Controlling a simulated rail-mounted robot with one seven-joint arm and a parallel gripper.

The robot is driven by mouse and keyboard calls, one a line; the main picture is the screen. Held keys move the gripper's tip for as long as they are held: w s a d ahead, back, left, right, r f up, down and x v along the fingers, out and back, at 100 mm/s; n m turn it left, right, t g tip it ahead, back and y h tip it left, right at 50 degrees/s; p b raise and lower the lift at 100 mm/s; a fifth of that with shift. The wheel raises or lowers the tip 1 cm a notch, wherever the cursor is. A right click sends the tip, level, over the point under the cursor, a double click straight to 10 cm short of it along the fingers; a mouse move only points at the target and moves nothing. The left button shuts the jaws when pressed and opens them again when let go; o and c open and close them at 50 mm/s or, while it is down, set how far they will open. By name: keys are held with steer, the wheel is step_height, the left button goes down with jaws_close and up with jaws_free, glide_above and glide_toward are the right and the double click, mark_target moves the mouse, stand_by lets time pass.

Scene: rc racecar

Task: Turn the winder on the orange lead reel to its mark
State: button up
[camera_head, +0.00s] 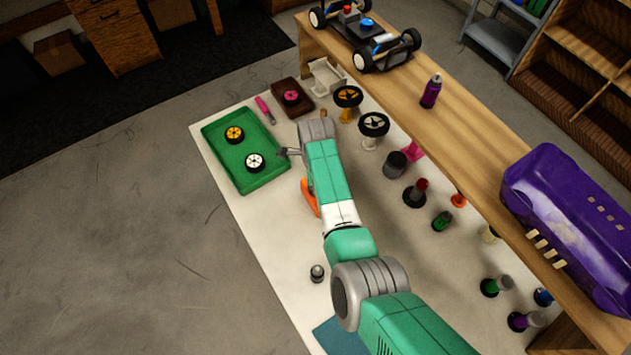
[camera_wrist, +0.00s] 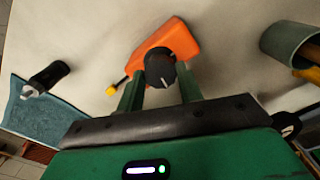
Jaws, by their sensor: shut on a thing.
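The orange lead reel (camera_wrist: 178,38) lies on the pale table top in the wrist view. Its winder, a dark round knob (camera_wrist: 160,66) with a short white line on its face, sits at the reel's near end. My gripper (camera_wrist: 160,76) is shut on the winder, with one green finger on each side. I cannot make out the target mark on the reel. A small yellow-tipped piece (camera_wrist: 112,90) lies just left of the reel. In the head view only an orange edge of the reel (camera_head: 309,197) shows, and my arm hides the rest.
A green tray (camera_head: 218,132) with two wheels lies left of my arm. Wheel stands (camera_head: 373,125) and several small bottles stand to the right, below a wooden shelf (camera_head: 455,125) bearing a car and a purple body shell (camera_head: 575,225). A grey cup (camera_wrist: 290,42) stands right of the reel.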

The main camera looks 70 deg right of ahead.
steer(key=shift+n, duration=0.6)
steer(key=o, duration=0.9)
step_height(320, 180, up, 6)
steer(key=p, duration=0.5)
steer(key=shift+r+p, duration=0.1)
steer(key=shift+p, duration=0.25)
